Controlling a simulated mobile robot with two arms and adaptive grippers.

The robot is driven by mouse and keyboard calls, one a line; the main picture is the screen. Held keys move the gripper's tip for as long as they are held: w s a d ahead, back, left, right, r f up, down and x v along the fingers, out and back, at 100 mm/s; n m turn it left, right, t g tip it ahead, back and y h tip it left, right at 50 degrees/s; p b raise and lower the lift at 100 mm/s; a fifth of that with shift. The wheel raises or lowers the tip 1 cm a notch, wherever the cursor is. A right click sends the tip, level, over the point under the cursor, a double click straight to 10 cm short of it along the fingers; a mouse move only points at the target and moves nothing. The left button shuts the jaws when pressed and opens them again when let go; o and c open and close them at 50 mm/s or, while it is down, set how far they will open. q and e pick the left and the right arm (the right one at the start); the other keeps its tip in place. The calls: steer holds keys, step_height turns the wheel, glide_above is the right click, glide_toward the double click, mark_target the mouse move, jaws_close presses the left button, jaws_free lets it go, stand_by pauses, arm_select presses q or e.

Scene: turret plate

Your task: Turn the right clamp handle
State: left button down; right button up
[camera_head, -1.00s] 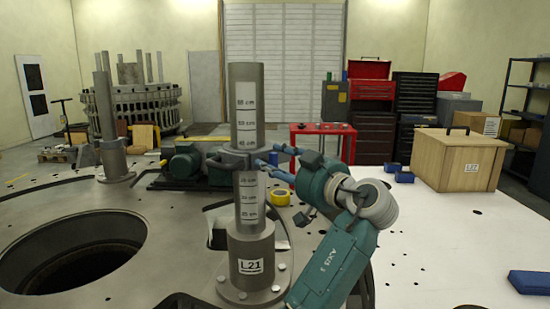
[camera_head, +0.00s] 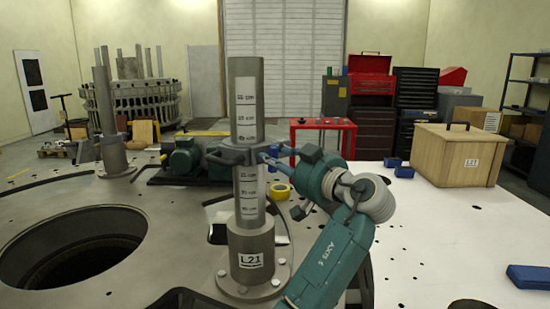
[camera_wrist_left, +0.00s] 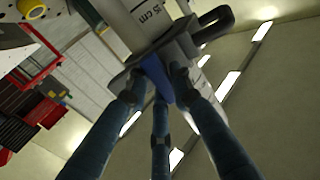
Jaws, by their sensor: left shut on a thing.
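A dark clamp (camera_head: 255,150) sits around the upright grey pole (camera_head: 245,90), whose base is marked L21. A black loop handle (camera_head: 225,157) sticks out at its left; a loop also shows at the right in the left wrist view (camera_wrist_left: 215,24). My left gripper (camera_head: 266,156) reaches in from the right at clamp height. In the left wrist view its fingers (camera_wrist_left: 160,80) close on a part at the clamp's side, with blue between them. This appears to be the right clamp handle, mostly hidden by the fingers. My right gripper is not in view.
A round hole (camera_head: 70,250) opens in the plate at the left. A yellow tape roll (camera_head: 281,191) lies behind the pole. A wooden crate (camera_head: 455,160) and a blue block (camera_head: 528,279) are on the right of the white plate.

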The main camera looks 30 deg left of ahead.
arm_select(q)
steer(key=m, duration=0.3)
steer(key=shift+m+p, duration=0.35)
steer(key=shift+m, duration=0.05)
steer(key=m+p, duration=0.2)
steer(key=m, duration=0.2)
steer(key=shift+w+f+m, duration=0.1)
steer(key=shift+m, duration=0.2)
steer(key=m+p, duration=0.3)
steer(key=m, duration=0.1)
steer(key=shift+f+m, duration=0.1)
steer(key=shift+m, duration=0.2)
steer(key=shift+f+m+p, duration=0.15)
steer(key=shift+m+p, duration=0.7)
steer(key=shift+m, duration=0.2)
steer(key=shift+f+m+p, duration=0.15)
steer(key=shift+m+p, duration=0.65)
steer(key=shift+m, duration=0.25)
steer(key=c, duration=1.5)
jaws_free()
steer(key=shift+f, duration=0.1)
